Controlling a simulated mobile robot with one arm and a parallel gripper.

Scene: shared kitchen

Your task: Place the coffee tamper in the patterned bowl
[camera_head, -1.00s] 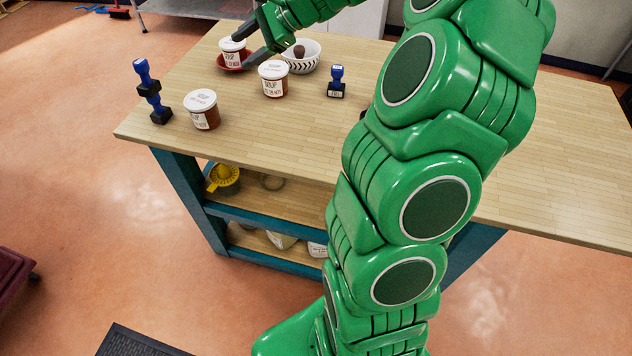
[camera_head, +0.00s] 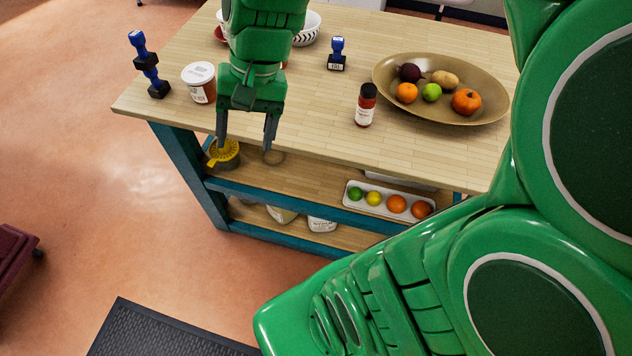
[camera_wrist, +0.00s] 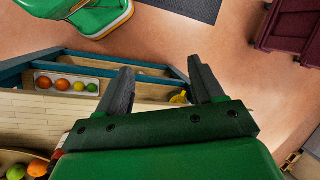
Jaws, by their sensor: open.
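The patterned bowl (camera_head: 311,32), white with black marks, stands near the back of the wooden table, partly hidden behind my arm. A brown rounded knob, which looks like the coffee tamper's handle, showed inside the bowl a second ago; my arm hides that part now. My gripper (camera_head: 246,137) is open and empty, pointing down at the table's front edge, well in front of the bowl. In the wrist view my gripper (camera_wrist: 160,80) has its fingers apart with nothing between them.
Another stamp (camera_head: 337,55), a red bottle (camera_head: 366,106) and an oval fruit dish (camera_head: 450,115) stand to the right. Below, the shelf holds a yellow juicer (camera_head: 224,152) and a fruit tray (camera_head: 350,197).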

